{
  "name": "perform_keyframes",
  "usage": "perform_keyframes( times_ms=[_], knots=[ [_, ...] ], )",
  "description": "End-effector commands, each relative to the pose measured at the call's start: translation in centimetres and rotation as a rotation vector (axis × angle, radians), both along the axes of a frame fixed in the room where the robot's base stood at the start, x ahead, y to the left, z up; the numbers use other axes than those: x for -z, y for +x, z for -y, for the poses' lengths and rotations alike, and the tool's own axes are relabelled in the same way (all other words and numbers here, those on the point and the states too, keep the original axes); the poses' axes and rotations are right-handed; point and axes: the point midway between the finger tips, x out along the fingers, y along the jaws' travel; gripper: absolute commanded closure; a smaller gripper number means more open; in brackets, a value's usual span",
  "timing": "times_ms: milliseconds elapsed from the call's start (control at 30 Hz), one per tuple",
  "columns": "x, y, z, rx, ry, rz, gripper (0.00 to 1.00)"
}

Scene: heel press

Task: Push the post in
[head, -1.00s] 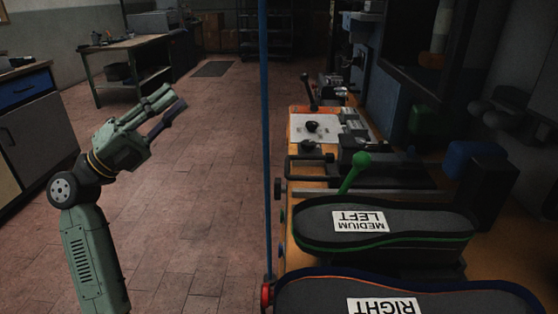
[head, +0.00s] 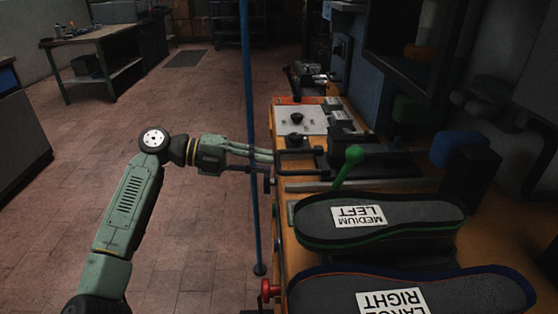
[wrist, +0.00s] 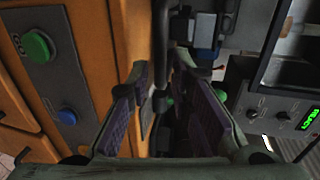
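My gripper (head: 272,158) reaches from the left to the machine's near side, with its tips close to a dark bar handle (head: 284,163). In the wrist view my gripper (wrist: 165,85) is open, with two dark purple pads apart. A dark vertical bar (wrist: 161,45) shows between and beyond the pads, and I cannot tell whether they touch it. A green-knobbed lever (head: 348,165) leans upright behind the insoles. I cannot tell for sure which part is the post.
A MEDIUM LEFT insole (head: 400,212) and a LARGE RIGHT insole (head: 470,292) lie on the near end of the machine. The wrist view shows a green button (wrist: 37,46), a blue button (wrist: 68,116) and a panel with a lit green display (wrist: 307,118).

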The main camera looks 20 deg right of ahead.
Motion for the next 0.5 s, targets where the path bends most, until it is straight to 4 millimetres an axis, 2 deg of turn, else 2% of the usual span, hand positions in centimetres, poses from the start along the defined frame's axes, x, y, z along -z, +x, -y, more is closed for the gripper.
perform_keyframes(
  times_ms=[33, 200, 500],
  knots=[
    [0.0, -0.2, 0.9, 0.002, 0.0, -0.001, 0.8],
    [0.5, -0.7, 3.1, 0.0, -0.001, 0.0, 0.8],
    [0.9, -0.9, 4.3, -0.002, -0.001, 0.0, 0.8]
  ],
)
